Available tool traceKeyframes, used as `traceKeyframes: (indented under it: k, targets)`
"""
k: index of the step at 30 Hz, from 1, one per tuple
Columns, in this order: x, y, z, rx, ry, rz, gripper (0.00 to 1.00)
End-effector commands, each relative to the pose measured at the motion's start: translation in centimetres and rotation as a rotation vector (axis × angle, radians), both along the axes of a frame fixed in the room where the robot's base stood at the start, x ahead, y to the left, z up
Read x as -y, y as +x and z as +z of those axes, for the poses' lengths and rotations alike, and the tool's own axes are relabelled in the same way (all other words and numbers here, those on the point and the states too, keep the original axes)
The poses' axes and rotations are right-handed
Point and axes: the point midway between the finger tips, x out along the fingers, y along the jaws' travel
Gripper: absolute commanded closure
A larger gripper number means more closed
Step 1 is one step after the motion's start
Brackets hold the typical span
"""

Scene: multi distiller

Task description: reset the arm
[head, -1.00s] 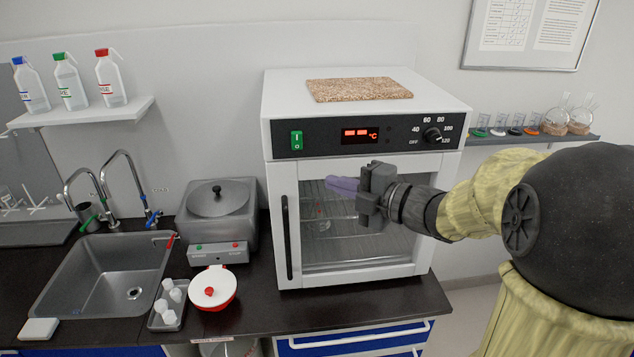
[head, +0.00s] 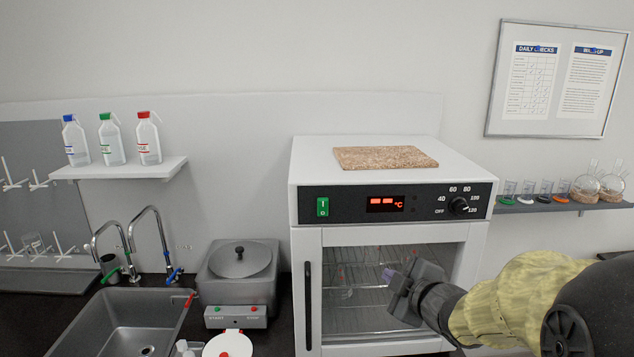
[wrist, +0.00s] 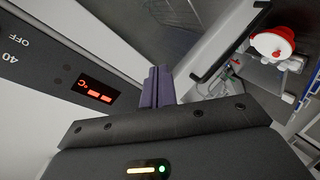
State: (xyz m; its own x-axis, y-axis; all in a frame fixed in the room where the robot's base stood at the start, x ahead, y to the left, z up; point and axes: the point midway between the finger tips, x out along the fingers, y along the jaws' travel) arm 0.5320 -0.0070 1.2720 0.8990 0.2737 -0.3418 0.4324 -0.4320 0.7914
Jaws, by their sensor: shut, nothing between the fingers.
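My gripper (head: 390,276) is in front of the glass door of the white oven (head: 305,240) in the head view, apart from it as far as I can tell. Its purple fingers are shut with nothing between them. In the wrist view the shut fingers (wrist: 157,87) show at the middle, with the oven's control panel (wrist: 60,75) to the left. My arm reaches in from the lower right of the head view.
A cork board (head: 385,157) lies on the oven. A grey bath (head: 238,275) and a sink (head: 125,325) stand to the left. A glassware shelf (head: 560,207) is on the right wall. A red-lidded pot (wrist: 272,42) shows in the wrist view.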

Motion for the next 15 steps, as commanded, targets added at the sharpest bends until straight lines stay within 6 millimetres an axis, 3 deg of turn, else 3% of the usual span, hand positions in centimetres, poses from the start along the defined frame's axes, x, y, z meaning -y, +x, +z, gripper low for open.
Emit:
traceKeyframes:
  k: [5,8,15]
  targets:
    - [1.8,-2.7,-5.2,-0.274,0.170,-0.309,1.00]
    - [2.2,-5.3,-8.3,-0.438,0.269,-0.484,1.00]
    - [0.8,-14.2,-14.2,-0.844,0.483,-0.877,1.00]
